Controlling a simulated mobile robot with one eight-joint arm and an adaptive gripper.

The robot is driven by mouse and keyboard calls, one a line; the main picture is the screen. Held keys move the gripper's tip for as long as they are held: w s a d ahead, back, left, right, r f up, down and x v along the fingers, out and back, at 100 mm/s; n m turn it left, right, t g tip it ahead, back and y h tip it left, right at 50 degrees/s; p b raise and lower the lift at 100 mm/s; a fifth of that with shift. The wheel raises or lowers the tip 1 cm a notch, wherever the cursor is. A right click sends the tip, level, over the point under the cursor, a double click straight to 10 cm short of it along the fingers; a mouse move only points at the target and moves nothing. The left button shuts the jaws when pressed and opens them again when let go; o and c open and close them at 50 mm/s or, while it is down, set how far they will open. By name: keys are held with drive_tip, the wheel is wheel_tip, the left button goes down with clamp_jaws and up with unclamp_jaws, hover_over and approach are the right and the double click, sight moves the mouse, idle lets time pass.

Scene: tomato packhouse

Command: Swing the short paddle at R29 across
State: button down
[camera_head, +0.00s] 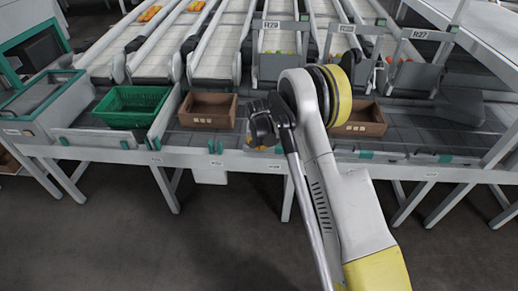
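The R29 sign (271,25) hangs on a frame at the end of a sloping lane, left of the R28 and R27 signs. A grey plate (278,69) stands below it across the lane's lower end, with a few orange and green fruits just behind. I cannot tell whether this plate is the short paddle or whether another part is. A dark part of my arm, perhaps my gripper (262,124), is in front of and below the R29 lane, apart from the plate as far as I can see. Its fingers cannot be made out.
A green crate (101,111) and a brown crate (184,121) stand on the bench at left; another brown crate (378,119) is partly behind my arm. Similar grey plates stand at R28 (346,28) and R27 (419,35). A green-framed machine (41,95) is at far left.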

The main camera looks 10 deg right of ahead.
drive_tip(key=shift+w+d+f+b, duration=0.1)
drive_tip(key=shift+w+d+b, duration=0.1)
drive_tip(key=shift+w, duration=0.4)
drive_tip(key=shift+w+d+f+b, duration=0.1)
drive_tip(key=shift+w+d+b, duration=0.1)
drive_tip(key=shift+w, duration=0.35)
drive_tip(key=shift+w, duration=0.1)
